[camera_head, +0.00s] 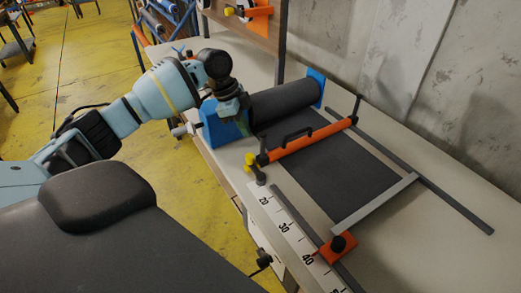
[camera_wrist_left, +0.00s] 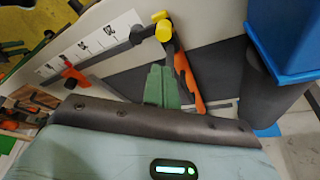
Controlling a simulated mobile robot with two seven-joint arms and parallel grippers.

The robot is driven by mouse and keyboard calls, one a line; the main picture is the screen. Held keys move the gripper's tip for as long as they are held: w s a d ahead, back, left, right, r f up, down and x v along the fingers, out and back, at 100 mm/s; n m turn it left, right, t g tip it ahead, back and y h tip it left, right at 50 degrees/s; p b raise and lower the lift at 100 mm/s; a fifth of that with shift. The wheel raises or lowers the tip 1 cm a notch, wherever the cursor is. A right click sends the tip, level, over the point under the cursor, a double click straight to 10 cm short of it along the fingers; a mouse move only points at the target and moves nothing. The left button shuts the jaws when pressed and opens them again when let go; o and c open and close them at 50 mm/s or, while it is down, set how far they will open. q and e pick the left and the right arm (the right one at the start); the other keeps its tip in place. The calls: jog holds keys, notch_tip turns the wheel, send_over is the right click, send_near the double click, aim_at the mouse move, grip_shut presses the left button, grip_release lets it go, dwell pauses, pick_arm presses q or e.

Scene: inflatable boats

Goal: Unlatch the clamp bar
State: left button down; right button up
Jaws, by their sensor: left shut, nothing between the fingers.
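The orange clamp bar (camera_head: 312,137) with a black handle lies across a dark sheet on the bench in the head view. In the left wrist view part of the orange bar (camera_wrist_left: 190,86) shows just beyond the fingers. A yellow-tipped black lever (camera_head: 252,164) stands at its near-left end; its yellow knob also shows in the left wrist view (camera_wrist_left: 164,30). My left gripper (camera_head: 242,122) is over the near end of the roll, by the blue bracket, close to the bar's left end. Its green fingers (camera_wrist_left: 162,86) are shut and empty. Whether they touch the bar is unclear. My right gripper is not in view.
A dark roll (camera_head: 285,102) sits between blue brackets (camera_head: 217,128) behind the bar. A ruler strip (camera_head: 290,232) runs along the bench's front edge. A concrete wall stands behind.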

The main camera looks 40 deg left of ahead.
pick_arm(q)
send_over(255, 167)
jog(key=w, duration=0.2)
jog(key=f, duration=0.9)
jog(key=shift+s+a, duration=0.2)
jog(key=shift+a, duration=0.2)
jog(key=shift+f, duration=0.25)
jog(key=shift+w, duration=0.15)
